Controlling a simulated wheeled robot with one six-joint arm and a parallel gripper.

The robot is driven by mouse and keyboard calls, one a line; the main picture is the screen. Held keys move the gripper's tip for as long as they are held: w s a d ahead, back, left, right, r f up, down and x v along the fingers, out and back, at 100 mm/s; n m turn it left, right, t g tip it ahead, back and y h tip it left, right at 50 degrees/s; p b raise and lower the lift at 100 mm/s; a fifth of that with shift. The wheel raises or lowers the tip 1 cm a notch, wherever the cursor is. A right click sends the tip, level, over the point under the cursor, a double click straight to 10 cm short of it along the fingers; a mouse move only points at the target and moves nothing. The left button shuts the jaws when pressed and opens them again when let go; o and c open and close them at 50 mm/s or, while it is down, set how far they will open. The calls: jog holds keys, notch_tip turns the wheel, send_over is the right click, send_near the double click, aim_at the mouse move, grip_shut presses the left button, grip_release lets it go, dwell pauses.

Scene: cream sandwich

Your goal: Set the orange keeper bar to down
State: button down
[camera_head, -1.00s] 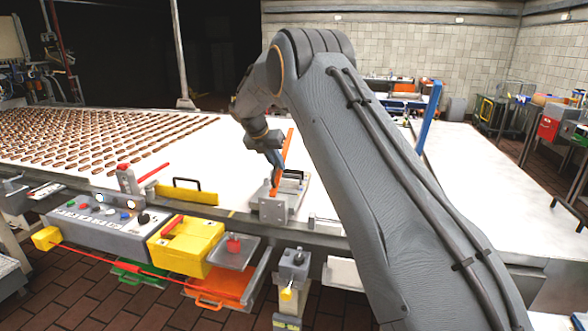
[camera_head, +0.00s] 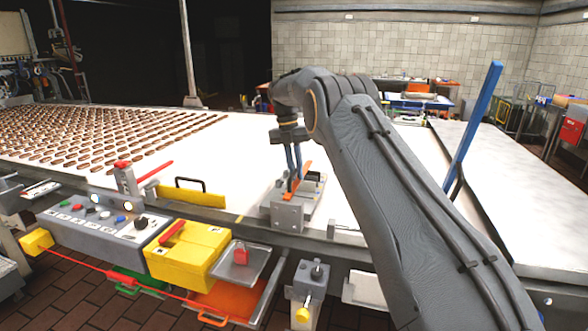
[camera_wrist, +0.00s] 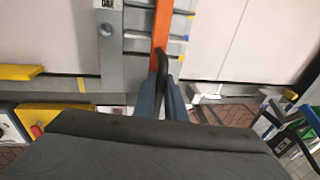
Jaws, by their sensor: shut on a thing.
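The orange keeper bar (camera_head: 305,168) sits on a grey metal bracket plate (camera_head: 288,216) at the near edge of the white conveyor. It lies at a low slant in the head view, its far end to the upper right. In the wrist view the bar (camera_wrist: 164,24) runs from the top edge down to my fingers, over the plate (camera_wrist: 112,50). My gripper (camera_head: 294,178) points down, its blue fingers shut on the bar. In the wrist view a dark piece shows at the fingertips (camera_wrist: 160,84) and partly hides the grip.
A yellow guard with a black handle (camera_head: 192,195) stands left of the bracket. A control panel (camera_head: 100,222) and a yellow box (camera_head: 188,252) are along the near edge. A blue post (camera_head: 474,125) rises to the right. Rows of brown biscuits (camera_head: 95,140) cover the belt's left.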

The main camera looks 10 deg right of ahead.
jog(key=shift+f, duration=0.2)
dwell(0.3)
jog(key=c, duration=1.8)
grip_release()
jog(key=shift+r, duration=0.1)
jog(key=v, duration=0.7)
jog(key=shift+w+r+b, duration=0.2)
jog(key=shift+r+b, duration=0.15)
jog(key=shift+b, duration=0.05)
